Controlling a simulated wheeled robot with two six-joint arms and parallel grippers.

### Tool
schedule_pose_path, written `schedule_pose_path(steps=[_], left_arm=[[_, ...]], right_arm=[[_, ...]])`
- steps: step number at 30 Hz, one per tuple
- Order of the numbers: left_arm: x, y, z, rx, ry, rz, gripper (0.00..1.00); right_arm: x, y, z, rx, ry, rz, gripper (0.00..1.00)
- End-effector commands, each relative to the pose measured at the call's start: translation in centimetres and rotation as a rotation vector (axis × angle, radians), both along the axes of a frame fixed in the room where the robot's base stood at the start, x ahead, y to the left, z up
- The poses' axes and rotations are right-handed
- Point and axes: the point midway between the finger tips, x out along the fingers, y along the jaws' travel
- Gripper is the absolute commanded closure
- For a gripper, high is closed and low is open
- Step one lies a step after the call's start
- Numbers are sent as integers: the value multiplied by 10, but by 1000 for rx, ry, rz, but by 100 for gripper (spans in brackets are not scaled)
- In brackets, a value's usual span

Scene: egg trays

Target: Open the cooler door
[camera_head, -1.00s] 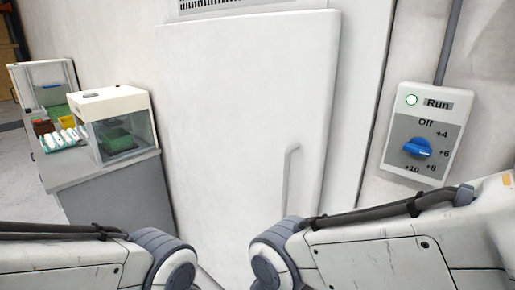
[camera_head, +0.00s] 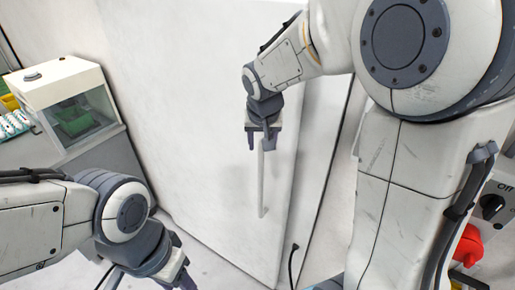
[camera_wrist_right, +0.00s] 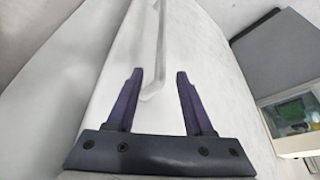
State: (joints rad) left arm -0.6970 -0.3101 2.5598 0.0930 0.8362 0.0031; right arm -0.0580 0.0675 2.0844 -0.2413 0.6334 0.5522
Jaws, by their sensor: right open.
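The cooler door (camera_head: 190,130) is a large white panel that looks shut against its frame. Its pale vertical bar handle (camera_head: 262,188) is near the right edge. My right gripper (camera_head: 264,143) is open at the upper end of the handle. In the right wrist view, the handle (camera_wrist_right: 161,45) shows between the two spread fingers of the right gripper (camera_wrist_right: 160,73), with a gap on both sides. I cannot tell how deep it sits between them. My left gripper (camera_head: 182,280) is low in front of the door, partly cut off by the bottom edge.
A grey counter at the left holds a clear-sided box with a white top (camera_head: 62,80) and a tray of eggs (camera_head: 12,124). A control panel with a dark knob (camera_head: 492,206) and a red part (camera_head: 468,246) is at the right, partly behind my right arm.

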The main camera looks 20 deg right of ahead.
Motion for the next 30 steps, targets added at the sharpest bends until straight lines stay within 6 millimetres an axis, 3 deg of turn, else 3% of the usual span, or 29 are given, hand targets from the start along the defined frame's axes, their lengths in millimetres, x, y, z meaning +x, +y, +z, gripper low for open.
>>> schedule_pose_path(steps=[13, 26, 28, 30], left_arm=[[0, 0, 13, 0, 0, -2, 50], [0, 0, 13, 0, 0, -2, 50], [0, 0, 13, 0, 0, -2, 50], [0, 0, 13, 0, 0, -2, 50]], right_arm=[[26, -8, -73, 0, 6, 3, 48], [31, -9, -84, 1, 2, 4, 48], [31, -9, -84, 1, 2, 4, 67], [31, -9, -84, 1, 2, 4, 94]])
